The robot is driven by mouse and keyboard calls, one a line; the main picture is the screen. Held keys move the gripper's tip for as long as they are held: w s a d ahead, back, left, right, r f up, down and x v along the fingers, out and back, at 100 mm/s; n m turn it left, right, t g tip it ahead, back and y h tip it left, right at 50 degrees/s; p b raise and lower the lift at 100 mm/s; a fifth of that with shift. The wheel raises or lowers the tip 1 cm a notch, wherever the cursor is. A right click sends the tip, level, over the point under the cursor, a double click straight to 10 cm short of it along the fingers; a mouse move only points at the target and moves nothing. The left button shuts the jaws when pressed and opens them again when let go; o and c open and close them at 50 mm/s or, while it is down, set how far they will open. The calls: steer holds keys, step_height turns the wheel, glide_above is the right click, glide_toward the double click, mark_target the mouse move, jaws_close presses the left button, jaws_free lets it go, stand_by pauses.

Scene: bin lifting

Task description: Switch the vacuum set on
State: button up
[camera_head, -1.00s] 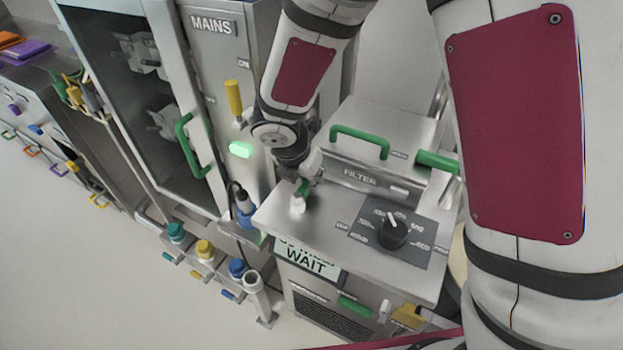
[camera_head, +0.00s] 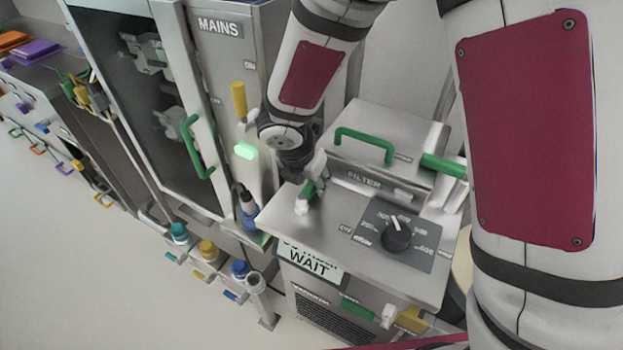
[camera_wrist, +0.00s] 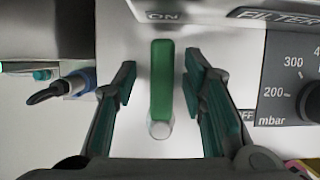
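The vacuum set is a steel cabinet with a flat top (camera_head: 330,235), a FILTER lid and a black mbar dial (camera_head: 397,236). A green lever (camera_head: 308,190) with a whitish end stands on its top left, partly hidden by my gripper (camera_head: 314,178). In the wrist view the green lever (camera_wrist: 161,80) lies lengthwise between my two fingers, its green end towards the ON label (camera_wrist: 165,16). An OFF label (camera_wrist: 248,126) is at the right. My gripper (camera_wrist: 160,92) is open, with a visible gap on both sides of the lever.
The MAINS cabinet (camera_head: 222,60) stands at the left, with a yellow lever (camera_head: 239,98) and a lit green lamp (camera_head: 245,151). A green lid handle (camera_head: 365,142) rises behind the gripper. A blue plug with cable (camera_head: 249,215) is close at the left. A WAIT sign (camera_head: 309,262) is on the front.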

steer(key=v, duration=1.2)
